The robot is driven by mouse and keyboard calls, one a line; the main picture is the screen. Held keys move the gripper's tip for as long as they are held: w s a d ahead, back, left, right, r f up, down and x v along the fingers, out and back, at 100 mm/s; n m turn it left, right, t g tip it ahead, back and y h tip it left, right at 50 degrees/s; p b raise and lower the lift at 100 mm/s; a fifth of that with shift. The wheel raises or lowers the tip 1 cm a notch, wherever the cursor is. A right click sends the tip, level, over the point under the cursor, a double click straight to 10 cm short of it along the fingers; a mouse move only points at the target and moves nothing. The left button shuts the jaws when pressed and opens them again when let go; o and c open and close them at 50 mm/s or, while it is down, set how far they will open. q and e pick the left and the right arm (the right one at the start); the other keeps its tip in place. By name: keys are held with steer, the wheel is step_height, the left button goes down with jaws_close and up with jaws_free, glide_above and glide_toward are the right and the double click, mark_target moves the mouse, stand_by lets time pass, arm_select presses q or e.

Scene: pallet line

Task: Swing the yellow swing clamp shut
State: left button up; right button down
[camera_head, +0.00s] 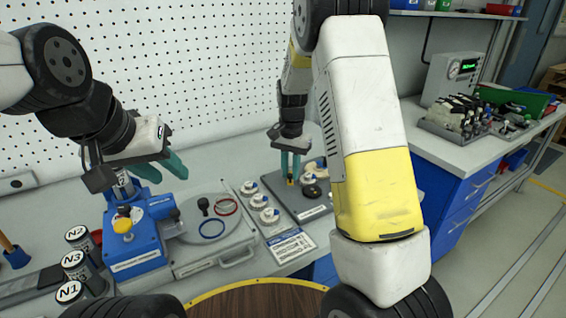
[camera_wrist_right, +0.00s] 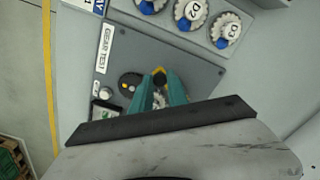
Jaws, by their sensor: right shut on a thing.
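A small yellow part with a dark top, which looks like the swing clamp's end (camera_wrist_right: 158,71), sits on the grey gear test plate (camera_wrist_right: 185,62). It also shows in the head view (camera_head: 290,182). My right gripper (camera_head: 290,176) reaches down over the plate, its teal fingers closed on this yellow part. The fingers hide most of it, so I cannot tell how far the clamp is swung. My left gripper (camera_head: 163,167) is open and empty, above and behind the blue fixture (camera_head: 135,240) on the left.
White gears (camera_wrist_right: 190,10) lie in a row beside the plate. A grey tray (camera_head: 212,250) holds red and blue rings. Dark canisters (camera_head: 72,262) stand at the left. A pegboard wall (camera_head: 200,60) closes the back.

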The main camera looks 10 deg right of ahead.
steer(key=d+n, duration=0.2)
steer(key=n, duration=0.1)
steer(key=shift+w+r+n, duration=0.1)
steer(key=shift+w+n, duration=0.05)
steer(key=shift+n, duration=0.15)
steer(key=d+n, duration=0.1)
steer(key=n, duration=0.1)
steer(key=d+n, duration=0.1)
steer(key=shift+w+n, duration=0.4)
steer(key=n, duration=0.1)
steer(key=w+d+n, duration=0.1)
steer(key=d+n, duration=0.1)
steer(key=n, duration=0.1)
steer(key=shift+w, duration=0.3)
steer(key=shift+w+d+n, duration=0.2)
steer(key=shift+w+n, duration=0.3)
steer(key=shift+n, duration=0.55)
steer(key=shift+w+d+n, duration=0.2)
steer(key=shift+w+n, duration=0.3)
steer(key=shift+n, duration=0.55)
steer(key=c, duration=1.3)
jaws_free()
